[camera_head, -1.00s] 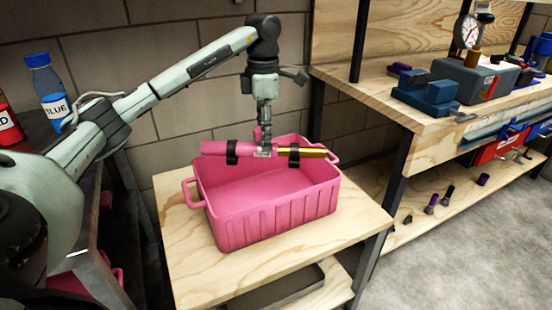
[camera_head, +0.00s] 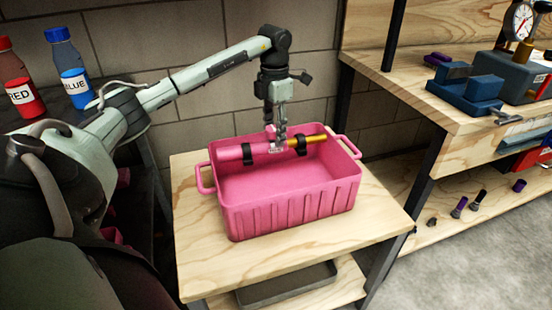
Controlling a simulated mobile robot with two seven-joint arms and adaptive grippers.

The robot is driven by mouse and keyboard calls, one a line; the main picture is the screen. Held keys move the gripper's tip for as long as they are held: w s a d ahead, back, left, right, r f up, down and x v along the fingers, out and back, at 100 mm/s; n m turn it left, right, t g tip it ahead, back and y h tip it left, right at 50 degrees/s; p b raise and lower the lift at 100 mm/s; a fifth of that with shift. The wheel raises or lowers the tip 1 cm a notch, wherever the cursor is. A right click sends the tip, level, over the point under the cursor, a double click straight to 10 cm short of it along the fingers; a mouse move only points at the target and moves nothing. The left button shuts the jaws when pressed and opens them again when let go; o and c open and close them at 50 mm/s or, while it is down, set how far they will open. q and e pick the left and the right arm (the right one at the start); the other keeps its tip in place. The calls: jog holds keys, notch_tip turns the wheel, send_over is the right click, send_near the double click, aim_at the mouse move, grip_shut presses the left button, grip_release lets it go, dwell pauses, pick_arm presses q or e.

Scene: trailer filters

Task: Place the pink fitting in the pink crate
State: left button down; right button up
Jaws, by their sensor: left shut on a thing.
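The pink crate (camera_head: 290,208) stands on a small wooden table, open at the top, with a handle at each end. My left gripper (camera_head: 277,146) points down at the crate's back part and is shut on the pink fitting (camera_head: 230,153). The fitting is a pink cylinder with a gold end on the right and two black bands. It lies level, lengthwise along the crate, near the back rim. I cannot tell exactly how far below the rim it is. The crate's visible floor is empty. My right gripper is not in view.
The wooden table (camera_head: 205,248) has bare room around the crate, and a dark tray (camera_head: 287,284) lies on its lower shelf. A workbench (camera_head: 400,78) with a blue vise (camera_head: 465,90) stands right. Red (camera_head: 20,85) and blue (camera_head: 68,65) bottles stand left.

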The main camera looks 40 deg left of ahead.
pick_arm(q)
notch_tip(320, 180, down, 9)
jog(key=shift+r, duration=0.1)
dwell(0.3)
jog(key=c, duration=1)
grip_release()
notch_tip(320, 180, up, 12)
jog(key=shift+r, duration=0.1)
